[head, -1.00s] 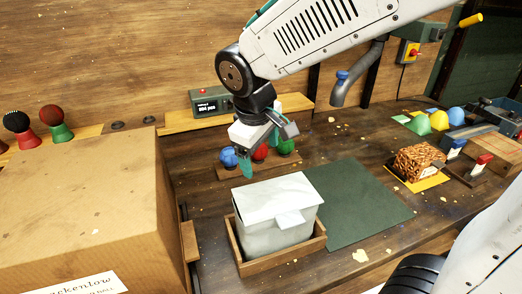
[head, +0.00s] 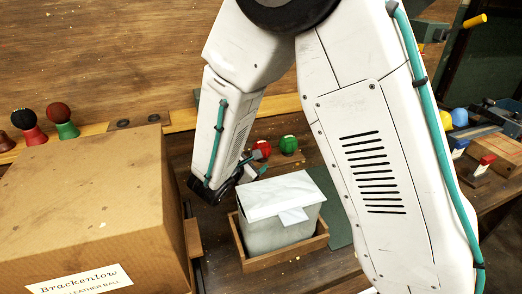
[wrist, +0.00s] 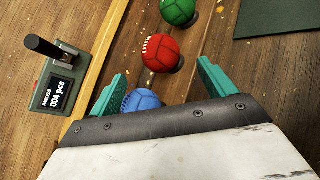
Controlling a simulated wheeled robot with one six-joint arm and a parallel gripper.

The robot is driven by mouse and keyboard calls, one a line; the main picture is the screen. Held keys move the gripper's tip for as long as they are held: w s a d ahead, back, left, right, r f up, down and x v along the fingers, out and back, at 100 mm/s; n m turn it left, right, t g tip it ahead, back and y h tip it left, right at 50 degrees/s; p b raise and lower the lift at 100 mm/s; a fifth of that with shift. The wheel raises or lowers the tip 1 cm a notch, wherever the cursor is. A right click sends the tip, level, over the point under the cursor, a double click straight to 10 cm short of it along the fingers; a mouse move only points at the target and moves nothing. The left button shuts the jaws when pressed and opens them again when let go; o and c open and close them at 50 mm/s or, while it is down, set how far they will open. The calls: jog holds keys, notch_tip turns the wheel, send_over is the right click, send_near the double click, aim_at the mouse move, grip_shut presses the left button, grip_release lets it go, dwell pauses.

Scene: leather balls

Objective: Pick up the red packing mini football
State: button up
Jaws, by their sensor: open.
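The red mini football (wrist: 160,53), with white stitching, sits in a row between a green ball (wrist: 178,11) and a blue ball (wrist: 142,101). In the head view the red football (head: 262,149) shows just behind my gripper (head: 254,167), partly covered by it, with the green ball (head: 289,144) to its right. The blue ball is hidden there by my arm. In the wrist view my gripper (wrist: 163,80) has its teal fingers spread and empty. The blue ball lies low between them, partly covered by the gripper body, and the red football is beyond the fingertips.
A white lidded box (head: 281,232) stands in a wooden tray (head: 285,257) in front of the balls. A large cardboard carton (head: 90,205) fills the left.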

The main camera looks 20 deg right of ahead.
aim_at(262, 149)
jog(key=x, duration=0.6)
jog(key=shift+w+d, duration=0.1)
jog(key=shift+d, duration=0.1)
jog(key=c, duration=1.1)
